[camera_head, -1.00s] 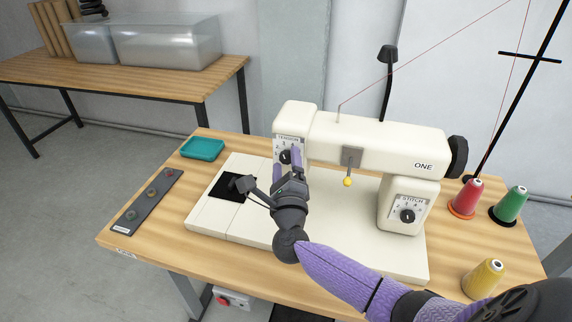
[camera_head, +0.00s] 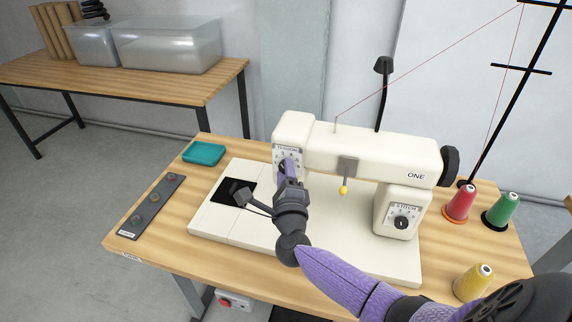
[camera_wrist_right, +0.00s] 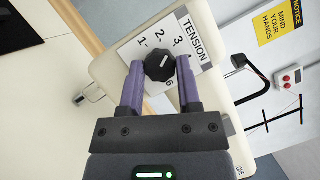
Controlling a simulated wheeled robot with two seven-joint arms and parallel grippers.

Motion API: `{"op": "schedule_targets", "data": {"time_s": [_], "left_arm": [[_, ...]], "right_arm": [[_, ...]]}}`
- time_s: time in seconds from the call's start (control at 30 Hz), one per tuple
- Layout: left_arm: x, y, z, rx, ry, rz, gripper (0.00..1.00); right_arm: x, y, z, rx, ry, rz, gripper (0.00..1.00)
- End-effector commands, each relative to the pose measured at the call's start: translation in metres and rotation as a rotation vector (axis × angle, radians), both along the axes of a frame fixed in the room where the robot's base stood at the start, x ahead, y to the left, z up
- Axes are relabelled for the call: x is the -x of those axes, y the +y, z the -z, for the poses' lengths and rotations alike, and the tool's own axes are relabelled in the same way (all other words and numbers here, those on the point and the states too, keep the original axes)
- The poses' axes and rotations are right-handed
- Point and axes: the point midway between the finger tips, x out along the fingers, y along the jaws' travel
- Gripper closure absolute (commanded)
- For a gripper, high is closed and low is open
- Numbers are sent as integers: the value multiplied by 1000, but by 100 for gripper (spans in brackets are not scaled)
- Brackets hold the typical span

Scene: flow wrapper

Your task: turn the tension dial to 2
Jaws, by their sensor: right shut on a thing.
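The tension dial (camera_wrist_right: 160,67) is a black ribbed knob on the pale label of the sewing machine's end face. Numbers 1, 2 and 3 show around it in the wrist view. Its short white mark lies on the upper right side, seemingly toward the 3; its exact reading is hard to tell. My right gripper (camera_wrist_right: 159,72) is shut on the dial, one purple finger on each side. In the head view, the right gripper (camera_head: 287,167) covers much of the dial. My left gripper is not in view.
The cream sewing machine (camera_head: 375,147) stands on a wooden table. Its stitch dial (camera_head: 401,223) is at the lower right. Red (camera_head: 460,205), green (camera_head: 501,212) and yellow (camera_head: 473,283) spools stand at right. A teal tray (camera_head: 204,153) and grey strip (camera_head: 152,207) lie at left.

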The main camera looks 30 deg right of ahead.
Motion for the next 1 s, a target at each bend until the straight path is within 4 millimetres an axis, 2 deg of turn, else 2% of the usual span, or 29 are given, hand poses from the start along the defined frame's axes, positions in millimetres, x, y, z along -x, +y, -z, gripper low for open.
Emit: {"op": "schedule_targets", "data": {"time_s": [0.03, 0.1, 0.4, 0.7, 1.0], "left_arm": [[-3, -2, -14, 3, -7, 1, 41], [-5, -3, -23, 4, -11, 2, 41], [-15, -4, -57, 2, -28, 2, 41], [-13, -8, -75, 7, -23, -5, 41], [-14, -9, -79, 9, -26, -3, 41]], "right_arm": [[0, 1, -7, 19, 29, -1, 100], [1, 0, -7, 57, 73, -1, 100], [1, 1, -6, 201, 242, -2, 100], [1, 0, -4, 291, 347, -1, 100], [1, 0, -1, 319, 380, -3, 100]]}}
